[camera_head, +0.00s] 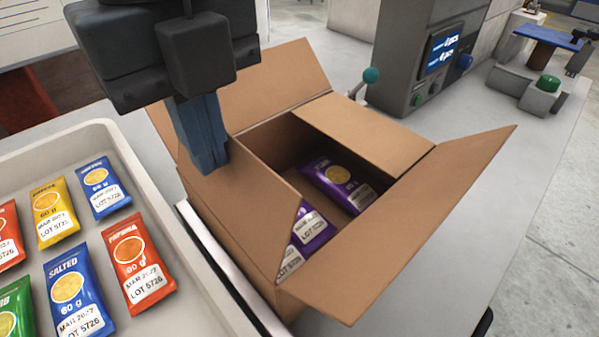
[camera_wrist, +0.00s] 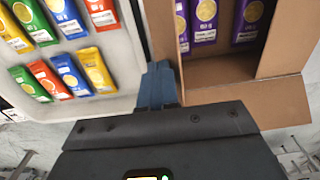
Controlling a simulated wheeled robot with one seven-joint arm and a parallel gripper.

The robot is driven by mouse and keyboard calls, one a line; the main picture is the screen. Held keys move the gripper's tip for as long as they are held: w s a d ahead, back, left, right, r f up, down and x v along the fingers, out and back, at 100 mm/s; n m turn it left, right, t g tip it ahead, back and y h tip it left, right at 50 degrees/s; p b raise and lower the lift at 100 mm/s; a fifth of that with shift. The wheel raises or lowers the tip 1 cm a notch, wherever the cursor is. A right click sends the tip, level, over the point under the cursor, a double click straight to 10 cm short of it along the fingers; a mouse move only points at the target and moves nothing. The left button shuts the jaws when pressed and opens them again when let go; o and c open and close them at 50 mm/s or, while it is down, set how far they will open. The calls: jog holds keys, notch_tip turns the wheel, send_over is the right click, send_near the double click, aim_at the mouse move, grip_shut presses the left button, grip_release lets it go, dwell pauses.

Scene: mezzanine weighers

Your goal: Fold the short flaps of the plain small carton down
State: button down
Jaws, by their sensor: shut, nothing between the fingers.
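The plain small carton (camera_head: 236,240) stands open-topped on the counter with purple packets (camera_head: 340,182) inside; they also show in the wrist view (camera_wrist: 204,12). Its far-right short flap (camera_head: 365,137) lies folded inward over part of the opening. The near-left short flap (camera_head: 240,205) slants in over the near end, partly covering a packet. The two wide flaps, at the back (camera_head: 265,92) and at the front right (camera_head: 400,235), stand spread outward. My gripper (camera_head: 212,165) is shut and empty, with blue fingertips at the near-left flap; contact is unclear. The fingers also show in the wrist view (camera_wrist: 158,84).
A pale tray (camera_head: 150,190) of colourful packets stands close left of the carton. A grey machine with a screen (camera_head: 425,55) and a teal-knobbed lever (camera_head: 370,76) is behind it. Counter space (camera_head: 470,215) to the right is clear.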

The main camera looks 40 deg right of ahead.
jog(key=shift+d+f+b, duration=0.2)
jog(key=shift+d+b, duration=0.2)
jog(key=shift+d, duration=0.15)
jog(key=shift+d+f+b, duration=0.15)
jog(key=shift+d+b, duration=0.25)
jog(key=shift+d, duration=0.6)
jog(key=shift+d+f+b, duration=0.1)
jog(key=shift+b, duration=0.2)
jog(key=d+f+b, duration=0.2)
jog(key=b, duration=0.1)
jog(key=shift+s+d, duration=0.1)
jog(key=shift+d, duration=0.05)
